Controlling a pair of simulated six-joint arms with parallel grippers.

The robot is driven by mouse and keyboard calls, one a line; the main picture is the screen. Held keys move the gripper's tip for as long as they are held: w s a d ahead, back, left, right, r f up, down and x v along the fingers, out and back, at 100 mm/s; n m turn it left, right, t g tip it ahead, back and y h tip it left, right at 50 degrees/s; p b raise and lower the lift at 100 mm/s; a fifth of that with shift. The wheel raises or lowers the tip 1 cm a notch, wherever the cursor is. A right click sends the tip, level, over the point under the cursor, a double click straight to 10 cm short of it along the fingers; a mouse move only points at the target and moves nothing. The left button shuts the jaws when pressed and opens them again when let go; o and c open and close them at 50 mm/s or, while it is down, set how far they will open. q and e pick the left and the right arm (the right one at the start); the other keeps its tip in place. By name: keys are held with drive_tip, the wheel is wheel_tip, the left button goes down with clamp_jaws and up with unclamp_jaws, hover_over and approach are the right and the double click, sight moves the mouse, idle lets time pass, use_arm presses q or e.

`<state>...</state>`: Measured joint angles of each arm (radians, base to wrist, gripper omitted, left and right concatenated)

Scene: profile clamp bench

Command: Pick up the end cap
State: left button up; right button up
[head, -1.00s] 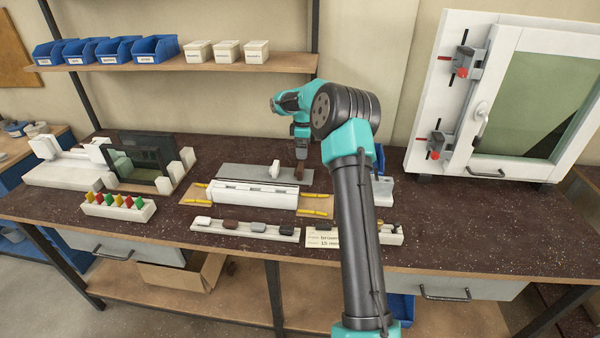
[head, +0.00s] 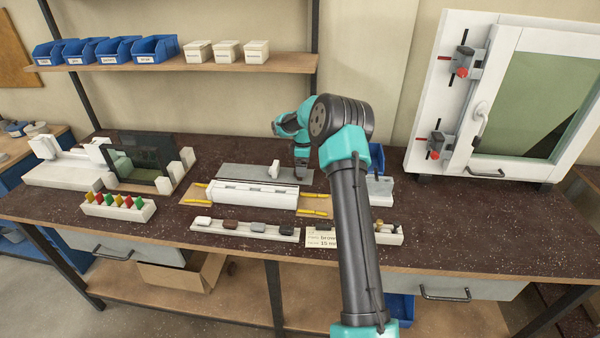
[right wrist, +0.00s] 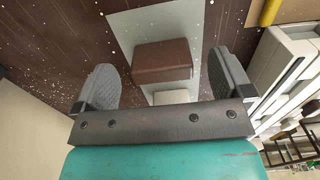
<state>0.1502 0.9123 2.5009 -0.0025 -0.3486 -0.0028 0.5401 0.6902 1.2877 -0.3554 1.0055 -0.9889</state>
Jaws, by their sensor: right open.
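My right gripper (right wrist: 162,68) is open, with one finger on each side of a brown block (right wrist: 162,61) that looks like an end cap. The block lies apart from both fingers in the picture, over a grey plate (right wrist: 123,28). In the head view my right gripper (head: 301,170) is low over the right end of the grey plate (head: 237,171), and the block is mostly hidden there. A strip (head: 207,229) in front holds several caps, among them a brown one (head: 230,223). My left gripper is not in view.
A white profile (head: 250,196) lies in front of the plate, with yellow strips (head: 314,213) beside it. A small white part (head: 274,169) stands on the plate, left of my gripper. A label card (head: 320,238) lies at the front. A framed window (head: 500,100) stands at right.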

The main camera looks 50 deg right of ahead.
wheel_tip(320, 180, down, 3)
drive_tip(key=shift+f, duration=0.2)
idle(0.4)
drive_tip(key=c, duration=1)
drive_tip(key=shift+r, duration=0.1)
wheel_tip(320, 180, up, 10)
drive_tip(key=shift+f, duration=0.1)
idle(0.5)
